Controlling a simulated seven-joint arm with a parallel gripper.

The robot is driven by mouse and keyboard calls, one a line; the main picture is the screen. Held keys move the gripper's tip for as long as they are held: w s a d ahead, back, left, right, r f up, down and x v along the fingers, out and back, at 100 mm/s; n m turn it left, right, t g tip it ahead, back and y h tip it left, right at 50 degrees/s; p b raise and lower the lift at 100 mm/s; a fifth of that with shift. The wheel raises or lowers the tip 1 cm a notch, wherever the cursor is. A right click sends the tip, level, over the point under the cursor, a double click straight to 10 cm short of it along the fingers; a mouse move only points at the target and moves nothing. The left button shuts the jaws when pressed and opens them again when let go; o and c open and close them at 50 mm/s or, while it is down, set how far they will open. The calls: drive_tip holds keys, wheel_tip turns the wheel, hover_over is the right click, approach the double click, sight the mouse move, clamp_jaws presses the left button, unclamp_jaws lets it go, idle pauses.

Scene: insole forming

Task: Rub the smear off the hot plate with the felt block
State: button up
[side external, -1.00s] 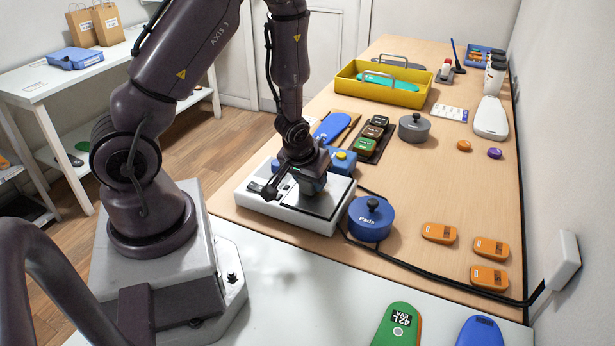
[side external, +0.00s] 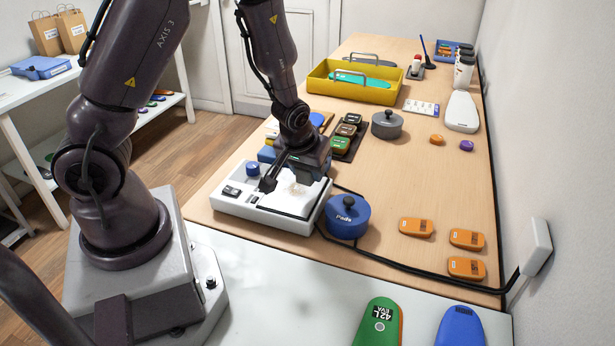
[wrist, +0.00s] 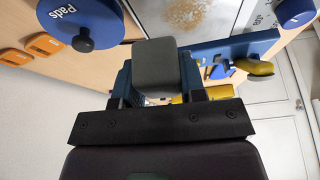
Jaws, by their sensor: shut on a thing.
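The hot plate (side external: 258,212) is a white box with a pale top plate, on the wooden table beside my base. A speckled brown smear shows on its top in the wrist view (wrist: 190,13), and a faint tan patch of it shows in the side view (side external: 299,189). My gripper (side external: 306,172) is over the far part of the hot plate, beyond the smear. Its blue fingers are shut on the dark grey felt block (wrist: 163,68). The block is mostly hidden in the side view. I cannot tell whether it touches the plate.
A blue Pads tin (side external: 347,217) stands close to the hot plate's right side, with a black cable running past it. A blue knob (side external: 252,168) is at the plate's far left. Orange pieces (side external: 416,227) lie right. A yellow tray (side external: 345,92) stands at the back.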

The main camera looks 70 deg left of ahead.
drive_tip(key=shift+r, duration=1.7)
drive_tip(key=shift+d, duration=0.1)
